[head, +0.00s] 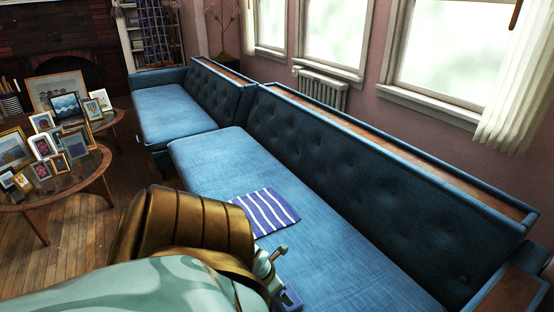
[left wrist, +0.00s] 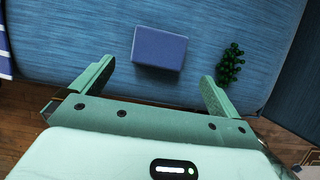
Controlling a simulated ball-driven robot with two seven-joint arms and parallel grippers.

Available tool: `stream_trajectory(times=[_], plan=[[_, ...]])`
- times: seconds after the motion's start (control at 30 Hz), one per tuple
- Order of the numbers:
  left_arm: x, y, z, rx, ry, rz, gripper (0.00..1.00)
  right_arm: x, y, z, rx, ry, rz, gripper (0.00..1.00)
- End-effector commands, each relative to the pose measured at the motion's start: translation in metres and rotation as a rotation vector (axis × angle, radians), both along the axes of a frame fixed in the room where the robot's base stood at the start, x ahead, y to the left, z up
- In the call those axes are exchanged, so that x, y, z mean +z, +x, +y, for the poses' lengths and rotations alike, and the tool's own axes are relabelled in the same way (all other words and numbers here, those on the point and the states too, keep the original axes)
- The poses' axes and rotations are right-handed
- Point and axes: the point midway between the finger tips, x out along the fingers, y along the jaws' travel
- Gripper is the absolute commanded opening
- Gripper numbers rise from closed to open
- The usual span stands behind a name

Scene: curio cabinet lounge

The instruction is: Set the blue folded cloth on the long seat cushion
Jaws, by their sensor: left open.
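The blue folded cloth (left wrist: 160,48) is a plain violet-blue rectangular pad. In the left wrist view it appears to lie flat on the long seat cushion (left wrist: 85,35). My left gripper (left wrist: 157,78) is open, and the cloth is just ahead of its fingertips, apart from both fingers. In the head view, a small violet-blue patch, seemingly this cloth (head: 290,298), shows beside my left gripper (head: 272,262), mostly hidden by my arm. The long blue cushion (head: 215,160) runs in front of the tufted backrest. My right gripper is in neither view.
A striped blue-white cloth (head: 265,212) lies farther along the cushion. A green bunch like grapes (left wrist: 230,65) lies right of the folded cloth in the left wrist view. A round table (head: 90,180) with several picture frames stands left. A second blue seat (head: 175,110) is beyond.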

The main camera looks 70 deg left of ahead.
Motion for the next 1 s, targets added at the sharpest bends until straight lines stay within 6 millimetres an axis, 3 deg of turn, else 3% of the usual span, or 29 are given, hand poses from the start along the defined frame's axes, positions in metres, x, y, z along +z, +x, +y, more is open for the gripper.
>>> stream_trajectory(times=[0.1, 0.23, 0.37, 0.47, 0.6, 0.8, 0.9, 1.0], plan=[[0.009, -0.005, -0.004, 0.012, -0.015, -0.005, 1.00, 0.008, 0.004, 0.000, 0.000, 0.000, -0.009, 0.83], [-0.013, -0.018, -0.035, 0.150, -0.162, -0.044, 1.00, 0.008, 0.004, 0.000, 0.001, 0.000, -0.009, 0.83], [-0.055, -0.041, -0.089, 0.515, -0.435, -0.121, 1.00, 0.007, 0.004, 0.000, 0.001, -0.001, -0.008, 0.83], [-0.087, -0.071, -0.126, 0.898, -0.606, -0.157, 1.00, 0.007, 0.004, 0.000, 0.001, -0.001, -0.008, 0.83], [-0.132, -0.135, -0.173, 1.485, -0.713, -0.144, 1.00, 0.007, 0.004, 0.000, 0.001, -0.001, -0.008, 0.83], [-0.172, -0.248, -0.248, 2.205, -0.600, -0.033, 1.00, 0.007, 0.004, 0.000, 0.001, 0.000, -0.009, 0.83], [-0.176, -0.286, -0.276, 2.412, -0.510, 0.018, 1.00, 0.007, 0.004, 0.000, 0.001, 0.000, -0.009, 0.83], [-0.177, -0.306, -0.291, 2.517, -0.456, 0.045, 1.00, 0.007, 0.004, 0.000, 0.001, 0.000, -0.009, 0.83]])
